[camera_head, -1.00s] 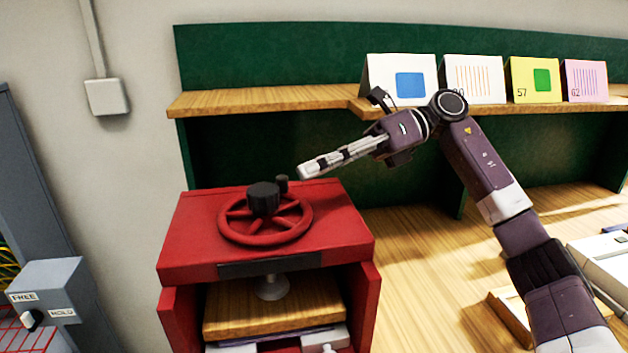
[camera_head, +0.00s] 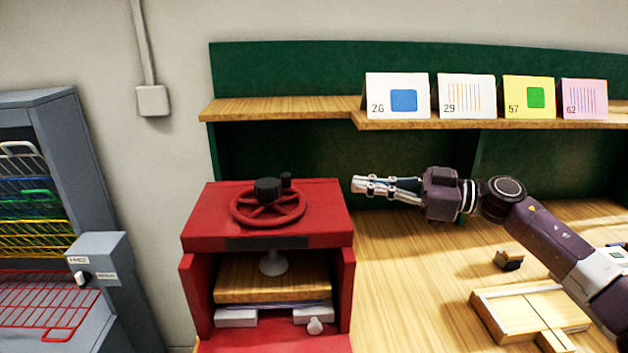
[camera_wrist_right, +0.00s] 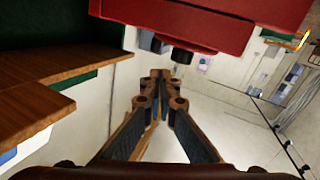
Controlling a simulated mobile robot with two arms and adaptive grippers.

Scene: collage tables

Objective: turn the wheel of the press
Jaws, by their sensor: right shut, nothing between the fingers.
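The red press (camera_head: 205,228) stands at the left of the wooden worktop. Its red spoked wheel (camera_head: 268,219) lies flat on top, with a black hub and a small black handle (camera_head: 286,181) upright at the far right of the rim. Inside the press a wooden board (camera_head: 240,285) sits under the screw foot. My right gripper (camera_head: 356,185) is shut and empty, pointing left, to the right of the press and apart from the wheel. In the right wrist view my right gripper (camera_wrist_right: 160,75) shows closed fingertips, with the red press (camera_wrist_right: 215,22) above them. My left gripper is not in view.
A wooden shelf (camera_head: 280,108) with several numbered cards (camera_head: 398,96) runs behind. A grey rack (camera_head: 50,110) and a grey switch box (camera_head: 95,248) stand at left.

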